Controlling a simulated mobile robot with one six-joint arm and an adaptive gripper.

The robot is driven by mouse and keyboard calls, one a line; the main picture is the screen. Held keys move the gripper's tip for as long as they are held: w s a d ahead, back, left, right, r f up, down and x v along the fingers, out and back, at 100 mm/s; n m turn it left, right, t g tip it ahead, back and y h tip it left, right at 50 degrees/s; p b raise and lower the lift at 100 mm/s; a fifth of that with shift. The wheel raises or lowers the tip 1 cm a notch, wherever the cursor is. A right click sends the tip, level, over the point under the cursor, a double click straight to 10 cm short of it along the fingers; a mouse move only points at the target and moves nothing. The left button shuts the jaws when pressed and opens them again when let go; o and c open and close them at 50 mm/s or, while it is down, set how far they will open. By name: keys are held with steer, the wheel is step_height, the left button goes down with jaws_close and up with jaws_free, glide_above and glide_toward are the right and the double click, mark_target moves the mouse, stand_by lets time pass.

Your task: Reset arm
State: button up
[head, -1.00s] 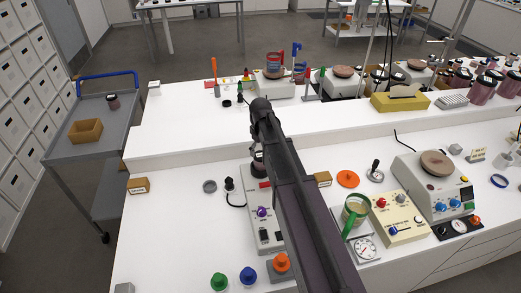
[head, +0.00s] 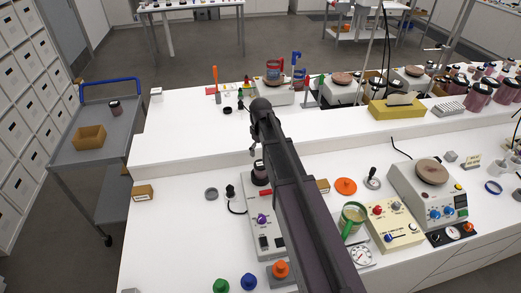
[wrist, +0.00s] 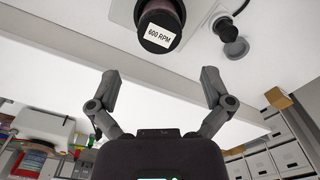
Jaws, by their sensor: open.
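My gripper (wrist: 160,75) is open and empty in the wrist view, its two fingers spread wide. A dark-lidded jar labelled "600 RPM" (wrist: 160,30) is at the top of that view, ahead of the fingers and apart from them. In the head view my arm runs up from the bottom middle, and its links hide most of the gripper. A dark-capped jar (head: 260,173) stands on a grey control box (head: 262,236) just left of my arm; it looks like the same jar.
A raised white shelf (head: 190,140) crosses behind the bench, carrying stirrers and jars. Right of my arm are a green mug (head: 352,217), a beige knob box (head: 394,226) and a hotplate (head: 428,190). A trolley (head: 85,160) with a small crate stands left.

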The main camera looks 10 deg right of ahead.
steer(key=shift+s, duration=0.1)
stand_by(0.7)
steer(key=s+f+m+b, duration=0.2)
steer(key=s+f+b, duration=0.1)
steer(key=s, duration=0.3)
steer(key=s+f+m+b, duration=0.2)
steer(key=s+f+b, duration=0.1)
steer(key=s, duration=0.4)
steer(key=s+f+m+b, duration=0.2)
steer(key=s+f+b, duration=0.1)
steer(key=s, duration=0.4)
steer(key=shift+f, duration=0.1)
steer(key=shift+d, duration=0.15)
steer(key=shift+d, duration=0.5)
